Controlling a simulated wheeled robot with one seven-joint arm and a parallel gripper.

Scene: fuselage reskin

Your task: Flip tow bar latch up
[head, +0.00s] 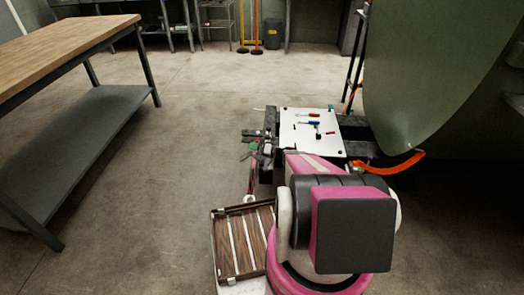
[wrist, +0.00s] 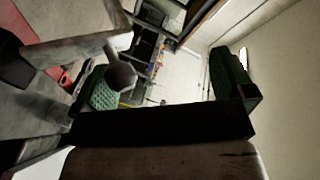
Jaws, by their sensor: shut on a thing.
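In the head view, the red tow bar (head: 251,180) runs down from the left side of the cart to a pale ring. My gripper (head: 250,146), with green finger pads, is at the cart's left edge, beside the bar's upper end. In the wrist view, my gripper (wrist: 168,85) shows two green pads with a wide gap between them. A grey metal lever with a rounded knob, apparently the latch (wrist: 122,76), reaches in from the left against the left pad. My gripper is shut on it. The exact contact and the latch's pivot are hidden.
A white board (head: 298,140) with several small tools lies on the cart. A large green fuselage panel (head: 430,75) stands at the right, near an orange curved piece (head: 393,167). A workbench (head: 70,48) is at the left, with open floor between.

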